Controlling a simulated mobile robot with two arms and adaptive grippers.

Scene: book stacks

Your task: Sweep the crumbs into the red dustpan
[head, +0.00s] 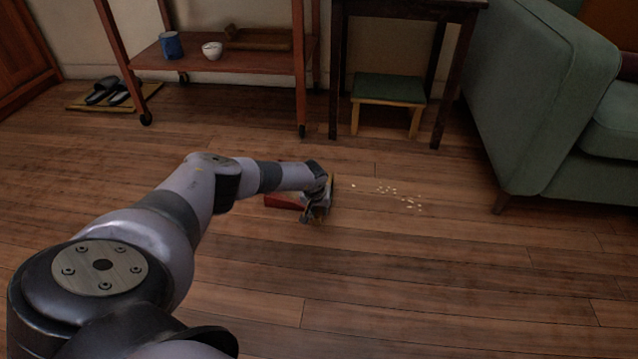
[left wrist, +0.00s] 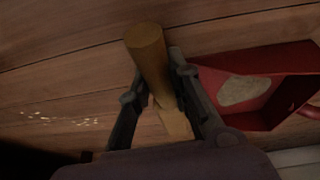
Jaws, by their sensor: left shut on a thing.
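My left gripper (head: 316,207) is low over the wooden floor, beside the red dustpan (head: 284,201). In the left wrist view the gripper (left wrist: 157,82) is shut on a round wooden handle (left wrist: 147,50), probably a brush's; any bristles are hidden. The dustpan (left wrist: 290,62) lies close to the right of the gripper there, with a pale patch (left wrist: 243,92) inside that I cannot identify. The pale crumbs (head: 411,202) lie scattered on the floor to the right of the gripper. They also show at the left of the left wrist view (left wrist: 62,119). My right gripper is out of view.
A green-topped stool (head: 389,88) stands under a dark table (head: 410,6) behind the crumbs. A green armchair (head: 545,100) is at the right. A wheeled shelf (head: 225,62) with a mug and bowl, and slippers (head: 110,91), are at the back left. The front floor is clear.

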